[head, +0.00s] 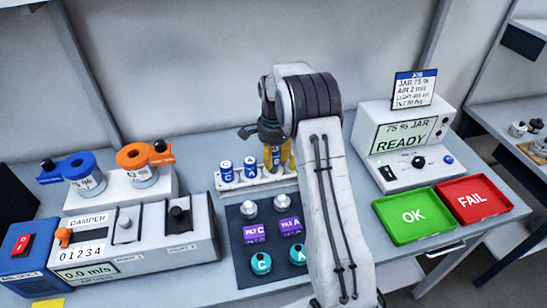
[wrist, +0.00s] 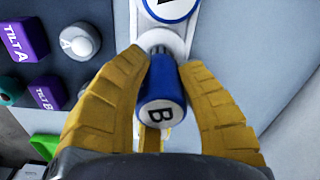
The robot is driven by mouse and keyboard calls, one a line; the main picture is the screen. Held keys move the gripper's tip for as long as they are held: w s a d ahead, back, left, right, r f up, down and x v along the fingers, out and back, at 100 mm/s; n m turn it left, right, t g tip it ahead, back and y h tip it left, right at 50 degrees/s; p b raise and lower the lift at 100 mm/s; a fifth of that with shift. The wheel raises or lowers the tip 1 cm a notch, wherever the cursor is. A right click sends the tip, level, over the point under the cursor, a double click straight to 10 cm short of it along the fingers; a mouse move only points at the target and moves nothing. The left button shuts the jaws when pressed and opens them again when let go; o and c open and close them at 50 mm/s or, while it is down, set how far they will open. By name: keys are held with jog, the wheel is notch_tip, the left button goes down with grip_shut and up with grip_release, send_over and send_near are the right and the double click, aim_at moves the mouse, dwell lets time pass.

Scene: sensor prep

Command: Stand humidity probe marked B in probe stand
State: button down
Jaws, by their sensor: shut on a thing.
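In the head view my gripper (head: 277,158) is over the right part of the probe stand (head: 236,184), a white strip at the back of the bench. The stand also shows past the probe in the wrist view (wrist: 183,27). Whether the probe's far end is in a hole or just above it, I cannot tell. Blue probes C (head: 226,173) and A (head: 251,169) stand upright in the stand.
A dark mat (head: 237,216) in front holds purple tilt blocks, grey knobs and teal pieces. A damper console (head: 140,242) is at left. A white jar unit (head: 405,140) and green OK (head: 412,215) and red FAIL (head: 473,199) trays are at right.

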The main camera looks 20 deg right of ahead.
aim_at(273, 148)
jog(key=shift+f+b, duration=0.95)
jog(key=shift+f, duration=0.45)
dwell(2.9)
jog(key=c, duration=0.5)
grip_release()
jog(key=shift+c, duration=0.2)
dwell(0.4)
jog(key=shift+r+p, duration=3.05)
jog(key=shift+r, duration=0.95)
